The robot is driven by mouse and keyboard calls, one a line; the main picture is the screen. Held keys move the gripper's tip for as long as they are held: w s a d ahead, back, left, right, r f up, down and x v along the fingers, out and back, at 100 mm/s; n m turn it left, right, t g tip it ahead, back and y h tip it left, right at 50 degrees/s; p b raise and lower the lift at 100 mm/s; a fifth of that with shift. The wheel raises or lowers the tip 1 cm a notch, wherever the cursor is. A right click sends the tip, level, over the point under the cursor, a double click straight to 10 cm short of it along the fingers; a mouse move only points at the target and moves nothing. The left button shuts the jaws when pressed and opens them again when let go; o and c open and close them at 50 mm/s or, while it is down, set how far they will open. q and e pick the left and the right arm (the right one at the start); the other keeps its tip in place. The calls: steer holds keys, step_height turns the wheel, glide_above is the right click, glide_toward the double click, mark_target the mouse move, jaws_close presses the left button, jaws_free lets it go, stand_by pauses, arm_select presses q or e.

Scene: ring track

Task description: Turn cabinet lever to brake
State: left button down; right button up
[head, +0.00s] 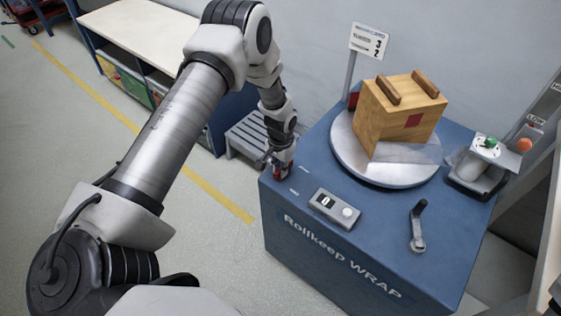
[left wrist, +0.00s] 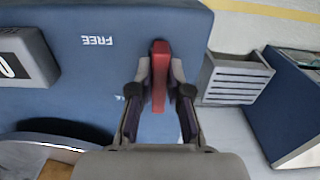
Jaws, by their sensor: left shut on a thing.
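The blue cabinet (head: 318,252) reads "Rollkeep WRAP". Its red lever (left wrist: 159,90) sits at the left edge of the cabinet top in the head view, where my gripper mostly hides it. My left gripper (head: 281,170) is over that edge. In the left wrist view its fingers (left wrist: 160,85) are shut on the red lever, one on each side. The word "FREE" (left wrist: 97,40) is printed on the cabinet beside the lever. A second label (left wrist: 119,98) is mostly hidden by a finger. My right gripper is out of view.
A wooden box (head: 395,110) stands on a round turntable (head: 350,163). A switch box (head: 335,208), a grey crank (head: 418,228) and a film roll holder (head: 480,165) are also on the cabinet. A grey slatted crate (head: 247,140) stands close behind my gripper.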

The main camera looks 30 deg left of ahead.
arm_select(q)
steer(key=c, duration=1.1)
jaws_free()
step_height(320, 180, up, 12)
steer(key=shift+f, duration=0.1)
